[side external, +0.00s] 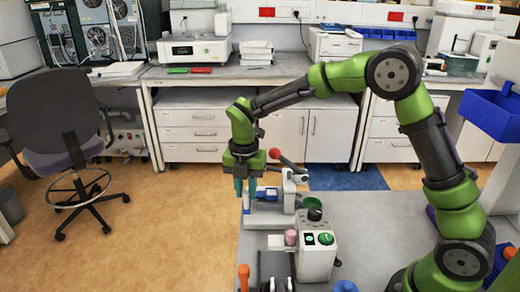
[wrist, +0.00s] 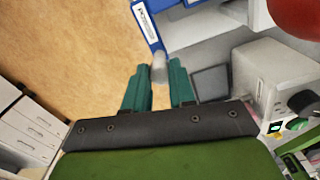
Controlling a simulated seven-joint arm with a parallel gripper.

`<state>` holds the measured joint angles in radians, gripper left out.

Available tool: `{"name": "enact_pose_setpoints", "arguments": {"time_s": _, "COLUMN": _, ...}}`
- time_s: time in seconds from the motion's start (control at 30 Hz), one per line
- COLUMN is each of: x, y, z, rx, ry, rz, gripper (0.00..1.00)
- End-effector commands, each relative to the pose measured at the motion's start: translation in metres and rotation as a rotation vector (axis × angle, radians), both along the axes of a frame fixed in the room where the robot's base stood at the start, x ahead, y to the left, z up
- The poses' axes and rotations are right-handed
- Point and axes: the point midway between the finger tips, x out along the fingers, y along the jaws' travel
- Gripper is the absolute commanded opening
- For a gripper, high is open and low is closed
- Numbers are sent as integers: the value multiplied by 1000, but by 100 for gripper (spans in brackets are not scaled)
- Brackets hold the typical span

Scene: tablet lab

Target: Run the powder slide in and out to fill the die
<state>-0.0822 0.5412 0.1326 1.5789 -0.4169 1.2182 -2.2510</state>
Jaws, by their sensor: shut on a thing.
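My gripper (side external: 244,190) points down at the left side of a small white bench press (side external: 290,190). In the wrist view its two teal fingertips (wrist: 160,75) are closed on a small grey knob (wrist: 160,66). The knob sits at the near end of a blue slide (wrist: 146,20) with a white label. Blue also shows beside the fingers in the side view (side external: 268,194). The press has a lever with a red ball (side external: 274,153); the ball shows large at the top right in the wrist view (wrist: 298,15). The die opening cannot be made out.
A grey control box (side external: 318,240) with a black knob and green button stands in front of the press. A green cup (side external: 312,202) is behind it. An orange-handled tool (side external: 243,275) is at the front edge.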

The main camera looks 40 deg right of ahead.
Motion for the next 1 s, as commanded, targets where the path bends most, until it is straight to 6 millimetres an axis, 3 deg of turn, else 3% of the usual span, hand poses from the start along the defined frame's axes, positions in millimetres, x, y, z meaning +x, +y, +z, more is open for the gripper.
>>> {"name": "enact_pose_setpoints", "arguments": {"time_s": 0.07, "x": 5, "y": 4, "z": 1, "rx": 6, "ry": -18, "rz": 10, "gripper": 0}}
{"name": "enact_pose_setpoints", "arguments": {"time_s": 0.1, "x": 5, "y": 4, "z": 1, "rx": 6, "ry": -19, "rz": 11, "gripper": 26}}
{"name": "enact_pose_setpoints", "arguments": {"time_s": 0.27, "x": 4, "y": 4, "z": 1, "rx": 6, "ry": -16, "rz": 10, "gripper": 51}}
{"name": "enact_pose_setpoints", "arguments": {"time_s": 0.67, "x": 3, "y": 3, "z": 8, "rx": 4, "ry": -14, "rz": 7, "gripper": 51}}
{"name": "enact_pose_setpoints", "arguments": {"time_s": 0.77, "x": 3, "y": 3, "z": 23, "rx": 6, "ry": -16, "rz": 8, "gripper": 51}}
{"name": "enact_pose_setpoints", "arguments": {"time_s": 1.0, "x": 3, "y": 3, "z": 80, "rx": 6, "ry": -18, "rz": 7, "gripper": 51}}
